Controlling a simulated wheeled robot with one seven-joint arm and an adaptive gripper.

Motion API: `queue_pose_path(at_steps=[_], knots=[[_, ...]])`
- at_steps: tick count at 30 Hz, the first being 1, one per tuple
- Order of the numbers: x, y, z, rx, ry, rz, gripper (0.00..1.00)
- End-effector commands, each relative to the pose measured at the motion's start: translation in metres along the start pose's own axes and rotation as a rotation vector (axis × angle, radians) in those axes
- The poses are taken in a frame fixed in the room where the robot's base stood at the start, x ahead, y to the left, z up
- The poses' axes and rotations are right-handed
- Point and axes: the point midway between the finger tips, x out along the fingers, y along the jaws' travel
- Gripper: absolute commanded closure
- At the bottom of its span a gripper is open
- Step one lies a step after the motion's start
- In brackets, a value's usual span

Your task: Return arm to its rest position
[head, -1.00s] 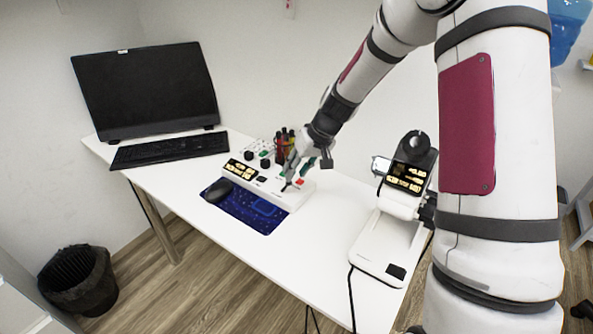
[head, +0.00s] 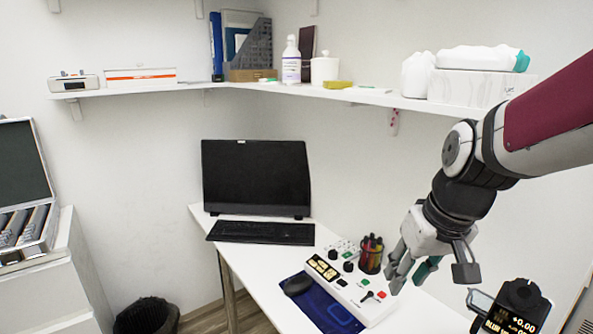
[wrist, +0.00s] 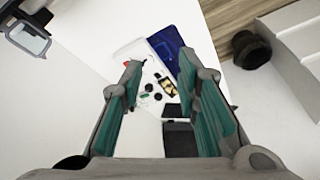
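My gripper (head: 412,270) hangs from my arm at the right of the head view, above the right part of the desk. In the wrist view my gripper (wrist: 158,80) shows two grey fingers with teal pads, spread apart with nothing between them. Below and beyond the fingertips is the white control box (head: 350,290) with dark knobs, a lit display and red and green buttons. It also shows in the wrist view (wrist: 143,52). My gripper is apart from it.
The desk (head: 262,265) holds a monitor (head: 256,178), a keyboard (head: 260,232), a blue mat (head: 325,312), a mouse (head: 298,284), a pen cup (head: 371,255) and a display device (head: 517,308) at right. A loaded shelf (head: 350,95) runs above. A bin (head: 147,315) stands at lower left.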

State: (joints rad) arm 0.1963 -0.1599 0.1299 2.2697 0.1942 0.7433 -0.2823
Motion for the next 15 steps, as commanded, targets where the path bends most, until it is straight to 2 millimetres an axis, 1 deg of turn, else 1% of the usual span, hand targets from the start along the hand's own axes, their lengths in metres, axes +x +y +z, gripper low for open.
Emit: queue_pose_path(at_steps=[1,3,5,6,9,12,15], knots=[[-0.019,-0.005,0.015,-0.002,0.011,0.015,0.70],[-0.037,-0.008,0.035,0.005,0.016,0.033,0.70],[-0.052,-0.010,0.053,0.011,0.022,0.046,0.70],[-0.060,-0.012,0.066,0.018,0.026,0.055,0.70],[-0.079,-0.014,0.096,0.033,0.037,0.072,0.70],[-0.091,-0.014,0.123,0.048,0.046,0.085,0.70],[-0.099,-0.013,0.142,0.062,0.055,0.093,0.70]])
